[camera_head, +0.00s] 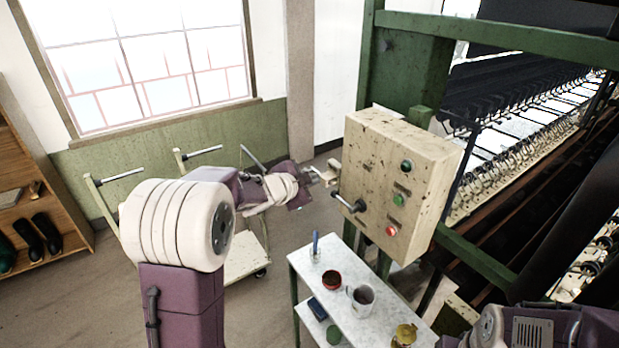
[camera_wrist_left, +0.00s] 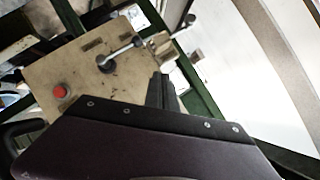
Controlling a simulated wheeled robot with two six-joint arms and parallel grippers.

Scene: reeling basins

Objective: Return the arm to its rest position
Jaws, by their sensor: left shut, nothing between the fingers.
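My left arm reaches out from the lower left in the head view. Its gripper (camera_head: 318,177) is at the left side of the cream control box (camera_head: 375,150), close to a small metal fitting on that side; I cannot tell whether they touch. In the left wrist view the dark fingers (camera_wrist_left: 162,92) are together and hold nothing, in front of the box (camera_wrist_left: 75,75). Of my right arm (camera_head: 530,328) only a part shows at the lower right; its gripper is out of frame.
The box carries a black-ended lever (camera_head: 350,204), green buttons and a red button (camera_head: 391,230). Below stands a white side table (camera_head: 300,262) with a mug (camera_head: 361,298), a red bowl (camera_head: 332,280) and other small items. A cart (camera_head: 243,258) stands behind my left arm. Reeling machinery fills the right.

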